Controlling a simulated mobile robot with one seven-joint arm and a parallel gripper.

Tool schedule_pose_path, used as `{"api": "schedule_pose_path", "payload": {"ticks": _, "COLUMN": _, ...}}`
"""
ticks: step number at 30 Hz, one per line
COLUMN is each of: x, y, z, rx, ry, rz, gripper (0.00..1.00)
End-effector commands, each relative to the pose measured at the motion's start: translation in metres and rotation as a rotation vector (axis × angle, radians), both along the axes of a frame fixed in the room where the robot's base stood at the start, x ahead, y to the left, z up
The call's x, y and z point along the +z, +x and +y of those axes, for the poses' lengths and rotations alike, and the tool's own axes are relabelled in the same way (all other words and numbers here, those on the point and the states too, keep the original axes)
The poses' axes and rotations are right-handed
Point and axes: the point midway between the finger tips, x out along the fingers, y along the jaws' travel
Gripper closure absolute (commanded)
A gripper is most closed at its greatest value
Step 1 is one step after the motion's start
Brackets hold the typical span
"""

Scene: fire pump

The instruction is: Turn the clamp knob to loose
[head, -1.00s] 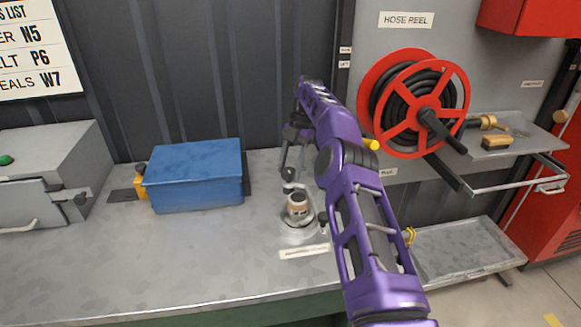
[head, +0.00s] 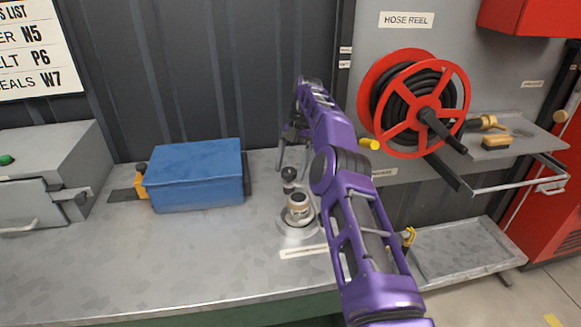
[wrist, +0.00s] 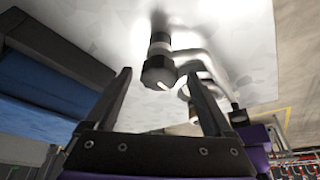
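The clamp knob (wrist: 158,72) is a dark cylinder with a pale band and a white mark on its end. It shows between my fingers in the wrist view. In the head view a small black knob (head: 289,174), seemingly the same one, stands behind the round metal clamp base (head: 299,229), which carries a pale cylindrical piece (head: 298,202). My gripper (wrist: 159,74) is open, one finger on each side of the knob, with visible gaps. In the head view my gripper (head: 291,165) points down over the knob, partly hidden by my arm.
A blue box (head: 194,175) stands left of the clamp on the grey bench (head: 190,260). A grey case (head: 45,165) is further left. A red hose reel (head: 415,103) and a shelf (head: 520,138) are at right. The bench front is clear.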

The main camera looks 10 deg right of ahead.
Motion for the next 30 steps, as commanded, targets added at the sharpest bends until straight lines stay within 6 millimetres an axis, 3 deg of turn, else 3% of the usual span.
{"api": "schedule_pose_path", "payload": {"ticks": 14, "x": 0.0017, "y": 0.0001, "z": -0.0008, "rx": -0.04, "ry": 0.001, "rz": -0.001, "gripper": 0.14}}
{"api": "schedule_pose_path", "payload": {"ticks": 30, "x": 0.0015, "y": -0.0024, "z": -0.0029, "rx": -0.428, "ry": 0.0, "rz": -0.001, "gripper": 0.14}}
